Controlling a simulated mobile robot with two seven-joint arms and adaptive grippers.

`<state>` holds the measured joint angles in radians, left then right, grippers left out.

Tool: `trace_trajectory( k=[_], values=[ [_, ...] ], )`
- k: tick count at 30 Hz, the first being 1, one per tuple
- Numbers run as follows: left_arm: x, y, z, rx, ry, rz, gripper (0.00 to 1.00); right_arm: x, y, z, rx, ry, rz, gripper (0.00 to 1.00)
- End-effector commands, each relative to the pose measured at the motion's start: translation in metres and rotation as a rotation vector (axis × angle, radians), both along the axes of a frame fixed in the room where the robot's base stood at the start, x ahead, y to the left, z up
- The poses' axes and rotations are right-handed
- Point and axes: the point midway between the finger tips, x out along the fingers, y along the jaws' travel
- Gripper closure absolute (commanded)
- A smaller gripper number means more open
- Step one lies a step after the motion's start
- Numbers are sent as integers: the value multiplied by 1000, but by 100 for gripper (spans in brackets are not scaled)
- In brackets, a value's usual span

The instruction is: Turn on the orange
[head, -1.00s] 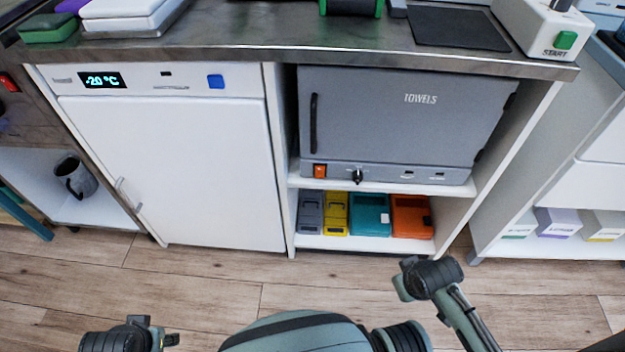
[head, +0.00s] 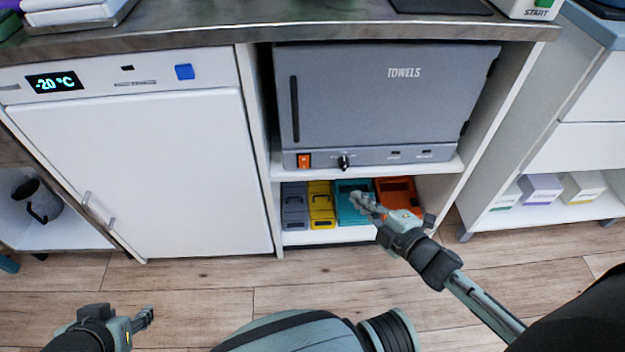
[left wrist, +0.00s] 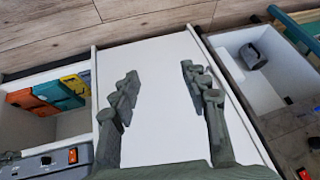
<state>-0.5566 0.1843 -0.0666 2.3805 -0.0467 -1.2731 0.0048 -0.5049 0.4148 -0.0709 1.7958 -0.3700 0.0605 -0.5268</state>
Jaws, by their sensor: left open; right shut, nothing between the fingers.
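An orange rocker switch (head: 304,160) sits on the lower front panel of the grey TOWELS cabinet (head: 390,100), left of a black knob (head: 343,162). The switch also shows in the left wrist view (left wrist: 72,156). My right gripper (head: 361,203) is shut and empty, in front of the lower shelf, below and right of the switch, apart from it. My left gripper (head: 148,319) is open and empty, low at the left over the floor. In the left wrist view its fingers (left wrist: 158,75) stand apart before the white freezer door.
A white freezer (head: 150,170) with a -20 °C display and blue button stands left. Grey, yellow, teal and orange cases (head: 397,193) fill the shelf under the cabinet. A metal counter edge (head: 330,30) runs above. The floor in front is clear.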

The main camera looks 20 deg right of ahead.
Motion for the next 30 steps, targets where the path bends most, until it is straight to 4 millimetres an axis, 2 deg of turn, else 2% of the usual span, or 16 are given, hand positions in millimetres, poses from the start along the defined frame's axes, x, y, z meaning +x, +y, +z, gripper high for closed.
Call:
trace_trajectory(
  k=[3, 9, 20, 26, 30],
  values=[
    [2, -5, 12, -6, -40, -10, 54, -6, 19, 5, -93, -126, 171, 100],
    [3, -9, 27, -11, -76, -19, 54, -19, 38, 14, -167, -247, 327, 100],
    [3, -9, 30, -12, -80, -18, 54, -22, 42, 16, -176, -267, 352, 100],
    [4, -10, 30, -14, -87, -21, 54, -13, 46, 16, -173, -270, 351, 100],
    [7, -13, 31, -19, -99, -26, 54, 7, 57, 15, -174, -272, 351, 100]
  ],
)
